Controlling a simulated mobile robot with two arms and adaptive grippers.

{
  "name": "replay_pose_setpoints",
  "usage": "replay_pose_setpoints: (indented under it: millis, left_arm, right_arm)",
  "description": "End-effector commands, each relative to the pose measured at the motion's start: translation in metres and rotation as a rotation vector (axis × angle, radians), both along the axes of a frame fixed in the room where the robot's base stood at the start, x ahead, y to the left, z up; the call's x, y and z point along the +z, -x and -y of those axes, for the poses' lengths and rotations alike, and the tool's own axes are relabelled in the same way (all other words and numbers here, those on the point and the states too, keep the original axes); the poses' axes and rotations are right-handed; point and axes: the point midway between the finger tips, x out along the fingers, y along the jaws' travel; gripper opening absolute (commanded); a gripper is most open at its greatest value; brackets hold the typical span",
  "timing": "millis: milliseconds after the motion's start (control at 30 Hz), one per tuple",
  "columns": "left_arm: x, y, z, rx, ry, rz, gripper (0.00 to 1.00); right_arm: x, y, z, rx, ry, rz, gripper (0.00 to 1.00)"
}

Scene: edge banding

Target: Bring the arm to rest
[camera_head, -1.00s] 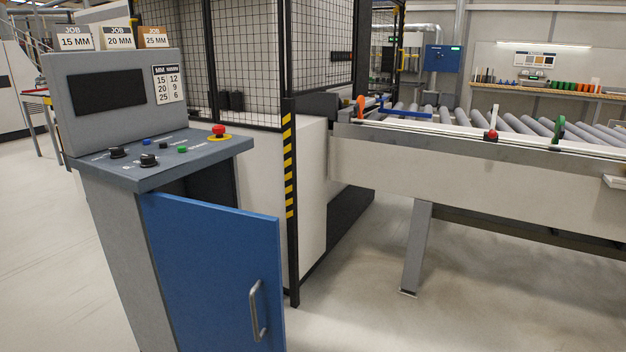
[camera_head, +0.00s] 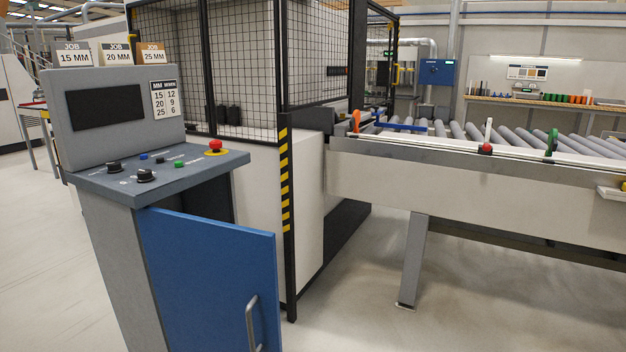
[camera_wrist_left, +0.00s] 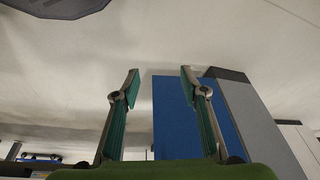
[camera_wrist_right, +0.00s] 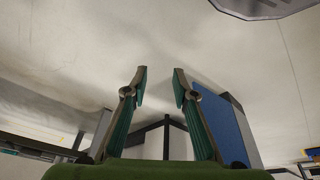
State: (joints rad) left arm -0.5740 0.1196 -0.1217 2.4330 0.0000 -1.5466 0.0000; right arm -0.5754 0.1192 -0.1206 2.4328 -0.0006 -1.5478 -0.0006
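My left gripper (camera_wrist_left: 160,90) shows in the left wrist view with its two fingers apart and nothing between them. My right gripper (camera_wrist_right: 160,86) shows in the right wrist view, also with its fingers apart and empty. Neither gripper shows in the head view. Behind the left fingers I see the blue cabinet door (camera_wrist_left: 178,125) and the grey cabinet side. In the right wrist view the blue door (camera_wrist_right: 232,130) is to the right of the fingers. Both grippers are apart from it.
The control console (camera_head: 160,175) stands at the left, its blue door (camera_head: 215,275) swung open. A striped post and mesh cage (camera_head: 245,70) stand behind it. The roller conveyor (camera_head: 480,195) runs along the right. The pale floor (camera_head: 370,310) in front is clear.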

Motion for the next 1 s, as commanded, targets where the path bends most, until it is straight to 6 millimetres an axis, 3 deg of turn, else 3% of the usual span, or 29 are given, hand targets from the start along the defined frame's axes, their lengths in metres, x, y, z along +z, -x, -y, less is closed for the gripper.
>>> replay_pose_setpoints:
  millis: [367, 567, 767, 1000]
  left_arm:
    - [-0.054, -0.011, 0.003, -0.004, -0.001, -0.035, 0.40]
    - [-0.104, -0.006, 0.004, -0.010, -0.004, -0.068, 0.40]
    - [-0.163, 0.017, 0.001, -0.016, -0.006, -0.103, 0.40]
    - [-0.219, 0.070, -0.007, -0.026, -0.012, -0.147, 0.40]
  right_arm:
    - [-0.054, -0.012, -0.003, 0.005, 0.000, -0.034, 0.25]
    - [-0.103, -0.007, -0.004, 0.010, 0.002, -0.065, 0.25]
    - [-0.162, 0.016, -0.002, 0.017, 0.005, -0.101, 0.25]
    - [-0.218, 0.069, 0.006, 0.026, 0.011, -0.145, 0.25]
